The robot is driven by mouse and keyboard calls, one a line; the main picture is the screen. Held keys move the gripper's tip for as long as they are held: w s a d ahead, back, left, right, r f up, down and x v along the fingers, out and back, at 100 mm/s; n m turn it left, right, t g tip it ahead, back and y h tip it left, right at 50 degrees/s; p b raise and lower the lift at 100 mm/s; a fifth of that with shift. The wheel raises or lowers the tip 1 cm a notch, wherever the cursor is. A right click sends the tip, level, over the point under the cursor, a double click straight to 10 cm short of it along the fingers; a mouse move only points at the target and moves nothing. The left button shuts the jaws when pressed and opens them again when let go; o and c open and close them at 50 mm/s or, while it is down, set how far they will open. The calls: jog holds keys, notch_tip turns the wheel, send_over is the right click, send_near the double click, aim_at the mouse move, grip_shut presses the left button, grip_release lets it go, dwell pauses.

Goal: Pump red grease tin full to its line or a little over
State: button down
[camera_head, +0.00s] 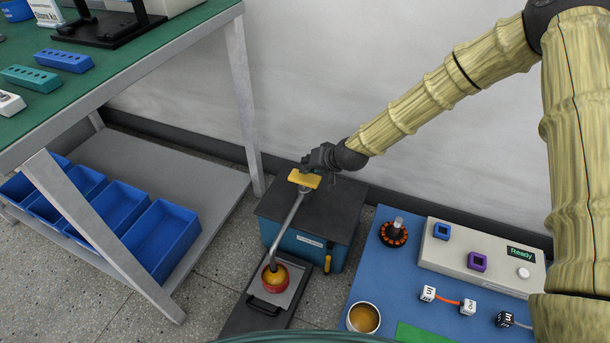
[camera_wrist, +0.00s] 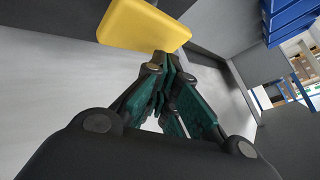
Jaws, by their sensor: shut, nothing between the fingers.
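The red grease tin (camera_head: 265,285) stands on a tray with a dark handle (camera_head: 262,303) on the floor, under the end of the grey pump spout (camera_head: 287,228). Amber grease shows inside it; its fill line cannot be made out. The pump (camera_head: 340,225) is a blue box with a dark top. A yellow pump head (camera_head: 304,179) sits above it; it also shows in the wrist view (camera_wrist: 145,24). My gripper (camera_head: 308,166) is shut and empty right at the yellow head. Its fingertips (camera_wrist: 163,62) appear close to the pad's edge; I cannot tell whether they touch.
At left is a green-topped bench (camera_head: 120,62) with blue bins (camera_head: 160,240) below.

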jog(key=shift+r+p, duration=2.05)
jog(key=shift+r, duration=0.45)
